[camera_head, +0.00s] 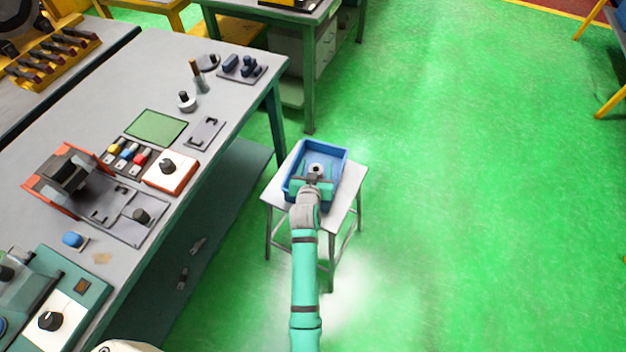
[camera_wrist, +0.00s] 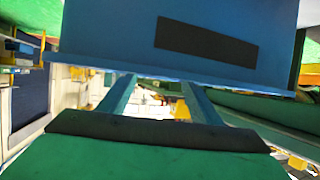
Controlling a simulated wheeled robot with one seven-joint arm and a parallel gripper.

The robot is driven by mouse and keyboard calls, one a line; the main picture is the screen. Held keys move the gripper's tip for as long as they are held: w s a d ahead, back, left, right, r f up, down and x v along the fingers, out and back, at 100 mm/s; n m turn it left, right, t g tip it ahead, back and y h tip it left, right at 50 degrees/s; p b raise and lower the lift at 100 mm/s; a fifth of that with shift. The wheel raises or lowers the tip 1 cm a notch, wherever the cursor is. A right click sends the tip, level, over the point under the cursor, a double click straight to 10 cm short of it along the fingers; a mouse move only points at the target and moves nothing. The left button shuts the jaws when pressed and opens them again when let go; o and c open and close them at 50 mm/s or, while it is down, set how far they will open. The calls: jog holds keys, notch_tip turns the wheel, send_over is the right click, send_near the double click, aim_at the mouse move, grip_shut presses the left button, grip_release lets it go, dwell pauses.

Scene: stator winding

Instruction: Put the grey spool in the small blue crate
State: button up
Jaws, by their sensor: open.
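The small blue crate (camera_head: 340,168) stands on a small light-topped stool (camera_head: 351,186) to the right of the long workbench. A round grey piece with a dark centre, which looks like the grey spool (camera_head: 316,168), shows inside the crate. My gripper (camera_head: 315,178) is open, over the crate and right at the near side of the spool. The gap between them is too small to judge. In the wrist view, large blue and green surfaces with dark pads fill much of the picture, and no spool can be made out.
The grey workbench (camera_head: 225,100) on the left carries a red-framed device (camera_head: 66,180), a white-and-red box with a knob (camera_head: 170,172), a green mat (camera_head: 156,127) and several small parts. Another bench (camera_head: 290,12) stands behind. The green floor to the right is clear.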

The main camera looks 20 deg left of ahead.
jog(key=v, duration=1.2)
jog(key=s+d+f, duration=0.2)
jog(key=s+d, duration=0.4)
jog(key=s, duration=0.3)
jog(key=s+d+f, duration=0.1)
jog(key=s+d, duration=0.4)
jog(key=s, duration=0.4)
jog(key=s+d+r+m+t+h, duration=0.1)
jog(key=s+d+r, duration=0.2)
jog(key=s, duration=0.5)
jog(key=s+d+r+m+t+h, duration=0.1)
jog(key=s+d+r+h, duration=0.1)
jog(key=s+r, duration=0.4)
jog(key=s+d, duration=0.1)
jog(key=s, duration=0.1)
jog(key=shift+s+d+r+m, duration=0.15)
jog(key=shift+s+d+m, duration=0.15)
jog(key=shift+d, duration=0.05)
